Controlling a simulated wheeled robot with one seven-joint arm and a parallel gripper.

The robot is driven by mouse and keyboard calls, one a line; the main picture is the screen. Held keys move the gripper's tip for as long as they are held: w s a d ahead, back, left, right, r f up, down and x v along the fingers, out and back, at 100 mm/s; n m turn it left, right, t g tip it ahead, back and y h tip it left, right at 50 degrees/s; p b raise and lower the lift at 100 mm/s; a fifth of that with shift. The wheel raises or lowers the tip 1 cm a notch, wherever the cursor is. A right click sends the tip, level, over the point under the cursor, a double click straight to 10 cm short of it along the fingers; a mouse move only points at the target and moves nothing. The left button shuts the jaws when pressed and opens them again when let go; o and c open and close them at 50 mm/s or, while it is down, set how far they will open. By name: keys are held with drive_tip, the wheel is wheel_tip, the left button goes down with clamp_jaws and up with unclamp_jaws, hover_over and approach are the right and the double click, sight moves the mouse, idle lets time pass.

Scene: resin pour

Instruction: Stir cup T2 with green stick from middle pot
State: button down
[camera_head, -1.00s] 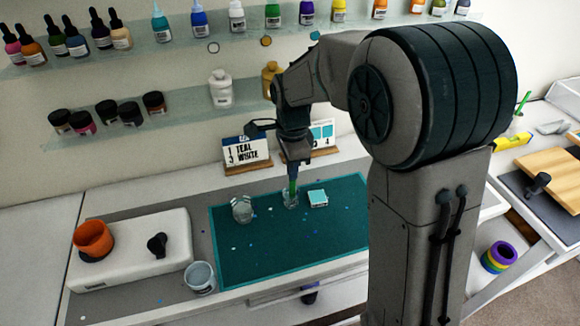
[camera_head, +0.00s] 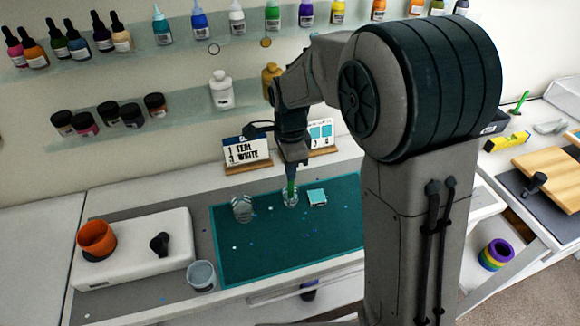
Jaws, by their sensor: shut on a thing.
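My gripper (camera_head: 291,170) is over the teal mat (camera_head: 255,265), shut on a green stick (camera_head: 291,188) that points down. The stick's lower end is in or right at a small clear cup (camera_head: 291,199) on the mat; the cup's label is too small to read. A second clear cup (camera_head: 242,209) stands on the mat to the left.
Cards on stands (camera_head: 247,152) are behind. A grey-blue cup (camera_head: 201,276) and a white device with an orange cup (camera_head: 96,238) are at left. Shelves of bottles line the wall. The front of the mat is clear.

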drive_tip(key=shift+r+p, duration=2.2)
drive_tip(key=shift+r, duration=0.85)
wheel_tip(320, 180, up, 5)
drive_tip(key=p, duration=0.4)
